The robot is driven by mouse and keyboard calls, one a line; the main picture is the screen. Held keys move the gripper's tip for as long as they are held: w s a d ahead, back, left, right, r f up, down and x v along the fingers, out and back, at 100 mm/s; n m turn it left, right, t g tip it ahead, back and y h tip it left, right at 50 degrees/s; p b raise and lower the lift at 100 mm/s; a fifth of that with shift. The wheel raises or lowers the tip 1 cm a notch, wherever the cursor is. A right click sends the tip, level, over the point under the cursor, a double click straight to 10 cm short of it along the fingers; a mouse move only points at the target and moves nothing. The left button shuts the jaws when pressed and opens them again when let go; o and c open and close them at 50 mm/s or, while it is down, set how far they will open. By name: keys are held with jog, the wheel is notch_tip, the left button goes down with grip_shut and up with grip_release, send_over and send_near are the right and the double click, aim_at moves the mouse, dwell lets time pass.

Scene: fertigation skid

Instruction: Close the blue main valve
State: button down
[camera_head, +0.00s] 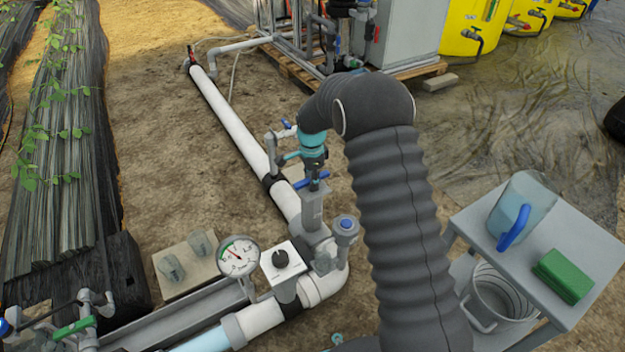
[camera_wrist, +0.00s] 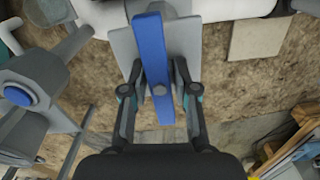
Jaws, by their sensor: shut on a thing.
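The blue main valve's lever handle (camera_head: 319,178) sits on a grey valve body (camera_head: 312,210) on the white pipe. In the head view the handle lies crosswise to the pipe's long run. In the wrist view the long flat blue handle (camera_wrist: 152,45) runs up and down between my fingers. My gripper (camera_head: 314,180) reaches down over the valve from above. The wrist view shows my gripper (camera_wrist: 158,72) with one finger on each side of the handle, shut on it. My fingertips partly hide the handle in the head view.
A pressure gauge (camera_head: 238,256), a white box with a black knob (camera_head: 285,262) and a blue-capped fitting (camera_head: 346,228) stand close by. A small blue-handled tap (camera_head: 287,125) is behind. A grey cart (camera_head: 463,220) with a jug (camera_head: 522,213) and green block (camera_head: 564,275) stands right.

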jog(key=c, duration=0.8)
grip_release()
jog(key=shift+c, duration=0.2)
notch_tip(320, 180, up, 10)
jog(key=p, duration=0.6)
jog(key=shift+r, duration=0.1)
